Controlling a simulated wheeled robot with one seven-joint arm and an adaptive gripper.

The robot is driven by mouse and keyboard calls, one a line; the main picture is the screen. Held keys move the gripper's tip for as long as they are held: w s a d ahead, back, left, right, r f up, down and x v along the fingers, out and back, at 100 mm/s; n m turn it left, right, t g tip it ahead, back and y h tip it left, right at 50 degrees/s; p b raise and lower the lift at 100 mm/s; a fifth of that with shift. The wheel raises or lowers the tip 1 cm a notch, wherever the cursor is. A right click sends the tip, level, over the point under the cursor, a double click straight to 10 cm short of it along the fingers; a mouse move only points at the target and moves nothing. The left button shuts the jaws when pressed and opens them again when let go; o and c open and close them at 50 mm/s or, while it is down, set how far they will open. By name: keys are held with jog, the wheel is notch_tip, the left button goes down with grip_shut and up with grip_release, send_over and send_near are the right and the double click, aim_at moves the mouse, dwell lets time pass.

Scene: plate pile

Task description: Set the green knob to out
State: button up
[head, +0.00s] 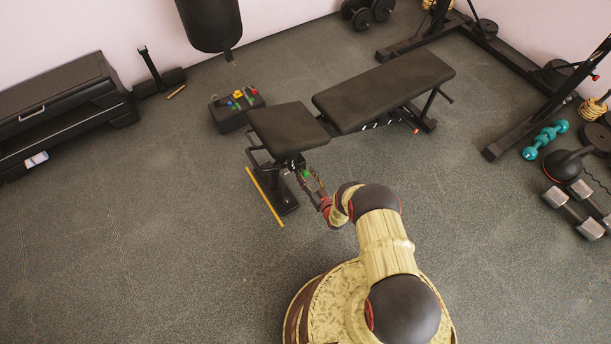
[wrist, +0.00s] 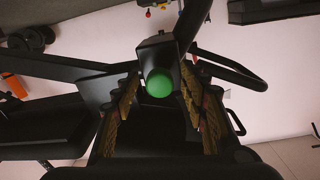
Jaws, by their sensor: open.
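The green knob (wrist: 159,83) is a round green ball on the end of a black square housing (wrist: 158,50), seen in the middle of the wrist view. In the head view it is a small green spot (head: 305,173) under the end of the bench seat. My gripper (head: 313,180) is at the bench's near end. In the wrist view its two fingers (wrist: 160,105) are open, one to each side of the knob, with gaps visible. I cannot tell whether the knob is pushed in or pulled out.
The black weight bench (head: 385,88) has its seat pad (head: 287,128) and frame close above and around my gripper. A yellow strip (head: 264,197) lies on the floor to the left. A dark box with coloured pieces (head: 236,108) stands behind. Floor at left is clear.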

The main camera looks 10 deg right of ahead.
jog(key=shift+w+a, duration=0.1)
jog(key=shift+w, duration=0.2)
jog(key=shift+c, duration=0.4)
grip_shut()
